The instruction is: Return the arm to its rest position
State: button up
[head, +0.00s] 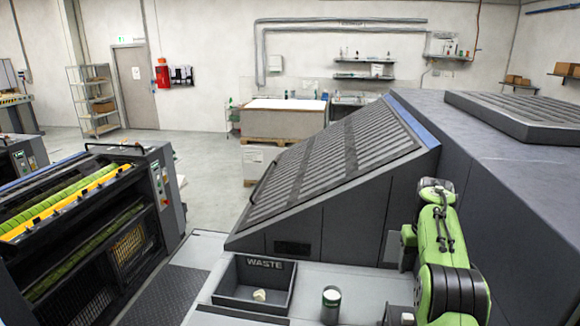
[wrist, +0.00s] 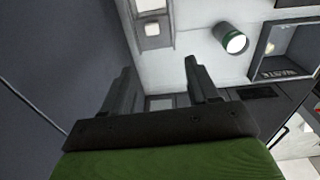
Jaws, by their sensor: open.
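My gripper (wrist: 158,68) is in the wrist view, its two dark fingers spread apart with nothing between them. It is above the light counter and touches nothing that I can see. My green arm (head: 445,245) rises at the right of the head view, folded close to the large grey machine. The gripper's fingers cannot be made out in the head view.
The sloped grey machine (head: 330,165) rises behind.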

jog(key=s+a+r+n+t+b, duration=0.1)
jog(key=s+a+r+b, duration=0.1)
jog(key=s+a+r, duration=0.3)
jog(key=s+a+r+t+b, duration=0.1)
jog(key=s+a+r+b, duration=0.15)
jog(key=s+a, duration=0.55)
jog(key=s+a+f+t+b, duration=0.1)
jog(key=s+a+f, duration=0.1)
jog(key=s, duration=0.5)
jog(key=s+a+f+n+t+b, duration=0.1)
jog(key=s+a+f, duration=0.2)
jog(key=s, duration=0.3)
jog(key=s+a+f+t+b, duration=0.1)
jog(key=s+a+f, duration=0.2)
jog(key=s, duration=0.4)
jog(key=shift+s+a+f+n, duration=0.25)
jog(key=shift+s+f+n, duration=0.1)
jog(key=shift+f, duration=0.4)
